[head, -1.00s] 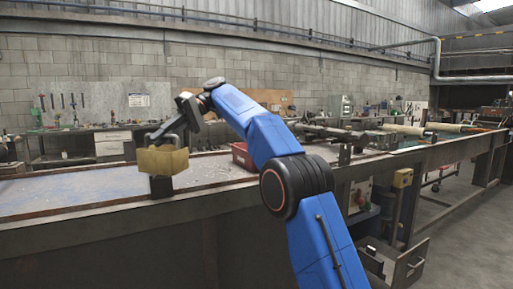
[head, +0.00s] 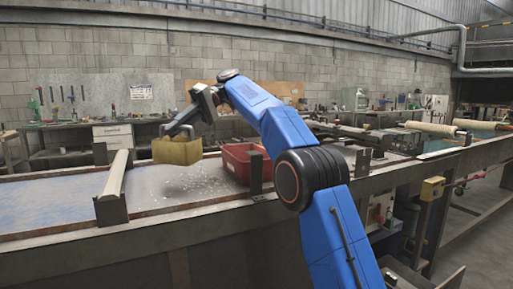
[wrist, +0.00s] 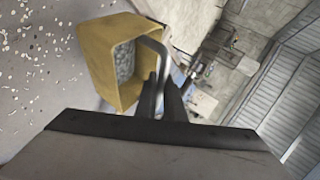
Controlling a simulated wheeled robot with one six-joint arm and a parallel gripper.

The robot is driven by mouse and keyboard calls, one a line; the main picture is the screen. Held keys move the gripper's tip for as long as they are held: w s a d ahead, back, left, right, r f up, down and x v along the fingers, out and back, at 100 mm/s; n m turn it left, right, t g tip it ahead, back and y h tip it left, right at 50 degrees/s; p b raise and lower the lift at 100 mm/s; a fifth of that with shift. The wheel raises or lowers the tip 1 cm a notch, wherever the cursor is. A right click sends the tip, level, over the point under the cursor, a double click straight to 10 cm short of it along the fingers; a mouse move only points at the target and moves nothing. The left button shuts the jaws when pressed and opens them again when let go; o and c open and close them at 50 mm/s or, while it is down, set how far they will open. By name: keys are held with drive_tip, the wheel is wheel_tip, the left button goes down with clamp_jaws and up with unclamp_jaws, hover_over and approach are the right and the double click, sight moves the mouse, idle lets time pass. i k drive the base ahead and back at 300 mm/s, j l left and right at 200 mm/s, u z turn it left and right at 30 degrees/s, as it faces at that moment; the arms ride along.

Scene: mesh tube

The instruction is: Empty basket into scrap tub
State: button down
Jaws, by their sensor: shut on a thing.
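The yellow basket (head: 177,151) hangs by its handle from my gripper (head: 180,130), above the bench and left of the red tub. In the wrist view the basket (wrist: 97,45) has grey lumpy contents (wrist: 124,66) inside. My gripper (wrist: 165,88) is shut on its bent grey handle (wrist: 155,44). The red tub (head: 236,163), which looks like the scrap tub, stands on the bench right of the basket, apart from it. A dark post and my arm hide part of the tub, and its inside is hard to see.
Pale scraps (head: 200,185) lie scattered on the bench top (head: 60,190) below the basket and tub. A dark upright post (head: 256,172) stands in front of the tub.

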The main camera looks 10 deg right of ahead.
sight(235, 159)
drive_tip(key=i+l, duration=0.7)
drive_tip(key=i, duration=0.1)
